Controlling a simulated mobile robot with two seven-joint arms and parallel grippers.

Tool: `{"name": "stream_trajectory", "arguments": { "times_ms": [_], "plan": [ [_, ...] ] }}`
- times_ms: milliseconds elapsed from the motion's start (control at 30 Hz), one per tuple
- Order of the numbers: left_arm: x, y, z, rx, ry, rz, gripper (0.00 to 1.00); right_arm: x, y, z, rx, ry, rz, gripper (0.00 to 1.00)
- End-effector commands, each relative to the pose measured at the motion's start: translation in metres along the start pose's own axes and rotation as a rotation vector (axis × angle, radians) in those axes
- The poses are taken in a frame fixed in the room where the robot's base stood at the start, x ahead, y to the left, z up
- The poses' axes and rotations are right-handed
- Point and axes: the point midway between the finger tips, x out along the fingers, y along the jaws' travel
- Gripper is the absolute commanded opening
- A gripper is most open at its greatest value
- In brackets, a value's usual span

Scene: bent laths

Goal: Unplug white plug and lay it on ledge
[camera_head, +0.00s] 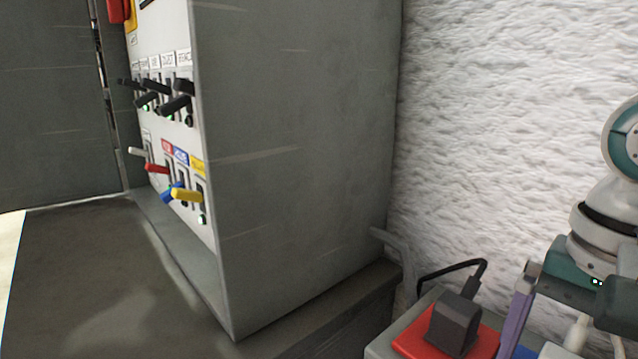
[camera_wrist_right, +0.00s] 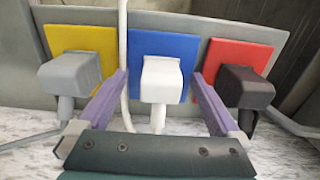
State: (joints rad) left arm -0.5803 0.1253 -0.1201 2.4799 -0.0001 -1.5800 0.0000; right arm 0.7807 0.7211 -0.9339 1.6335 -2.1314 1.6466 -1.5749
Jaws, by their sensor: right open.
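The white plug (camera_wrist_right: 161,78) sits in the blue socket plate (camera_wrist_right: 190,48), in the middle of a row of three. Its white cord hangs below it in the right wrist view. My right gripper (camera_wrist_right: 160,82) is open, with one purple finger on each side of the white plug and visible gaps between. In the head view a purple finger (camera_head: 516,312) stands beside the black plug, and the white plug is mostly cut off or hidden there. My left gripper is not in view. A flat grey surface (camera_head: 90,275) lies before the cabinet; I cannot tell if it is the ledge.
A grey plug (camera_wrist_right: 78,75) on a yellow plate and a black plug (camera_wrist_right: 246,88) on a red plate flank the white one closely. Cords run around them. A grey cabinet (camera_head: 300,150) with levers and switches stands left of the rough white wall (camera_head: 500,110).

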Motion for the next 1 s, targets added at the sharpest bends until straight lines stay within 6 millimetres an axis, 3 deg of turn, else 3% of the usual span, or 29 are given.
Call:
{"name": "stream_trajectory", "arguments": {
  "times_ms": [800, 1000],
  "plan": [
    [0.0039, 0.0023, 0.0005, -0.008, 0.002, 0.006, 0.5, -0.0003, -0.0005, 0.0002, 0.0, -0.001, -0.001, 1.0],
    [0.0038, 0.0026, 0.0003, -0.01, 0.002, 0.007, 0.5, -0.0003, -0.0004, 0.0002, 0.0, -0.001, -0.001, 0.8]
  ]
}}
